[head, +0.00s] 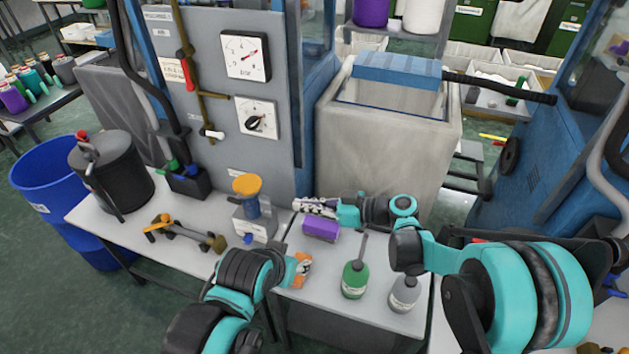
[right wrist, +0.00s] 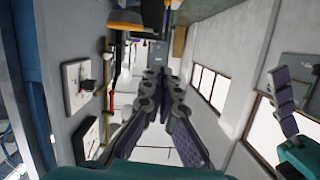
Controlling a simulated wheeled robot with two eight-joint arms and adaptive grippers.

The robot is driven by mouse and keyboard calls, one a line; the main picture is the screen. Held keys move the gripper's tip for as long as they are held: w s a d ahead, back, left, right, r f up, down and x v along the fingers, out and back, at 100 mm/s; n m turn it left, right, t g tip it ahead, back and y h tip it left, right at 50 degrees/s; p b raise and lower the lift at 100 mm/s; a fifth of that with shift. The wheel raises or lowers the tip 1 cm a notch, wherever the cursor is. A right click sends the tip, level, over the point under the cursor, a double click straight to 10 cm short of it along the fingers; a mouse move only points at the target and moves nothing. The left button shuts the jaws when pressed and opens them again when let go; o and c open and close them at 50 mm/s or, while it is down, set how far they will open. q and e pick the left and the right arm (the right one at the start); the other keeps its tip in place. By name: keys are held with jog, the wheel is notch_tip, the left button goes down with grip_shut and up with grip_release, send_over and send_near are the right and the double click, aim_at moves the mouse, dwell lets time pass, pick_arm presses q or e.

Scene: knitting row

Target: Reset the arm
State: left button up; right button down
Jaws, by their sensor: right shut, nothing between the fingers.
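My right gripper (head: 312,206) reaches in from the right, just above the table near a purple box (head: 321,228). Its fingers are together, with nothing between them; they also show together in the right wrist view (right wrist: 162,78). My left gripper (head: 300,269) is low in the middle of the head view, over the front part of the table. It shows small, with orange and pale parts at its end, and I cannot make out its finger gap.
A yellow-topped device (head: 250,205) stands left of the right gripper. A green bottle (head: 355,278) and a grey bottle (head: 404,294) stand on the table (head: 325,270). A tool (head: 183,232) and a black canister (head: 110,175) are farther left. A grey panel (head: 222,110) rises behind.

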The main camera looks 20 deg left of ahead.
jog(key=s+d+m+t+h, duration=0.2)
jog(key=s+d+m+h, duration=0.3)
jog(key=d, duration=0.7)
jog(key=s+d+m+t+h, duration=0.2)
jog(key=s+d+m+h, duration=0.3)
jog(key=d, duration=0.8)
jog(key=s+d+m+t+h, duration=0.3)
jog(key=s+d+m+h, duration=0.2)
jog(key=d, duration=0.7)
jog(key=shift+s+d+f+m, duration=0.2)
jog(key=shift+s+f+m, duration=0.2)
jog(key=shift+m, duration=0.5)
jog(key=shift+w+a, duration=0.1)
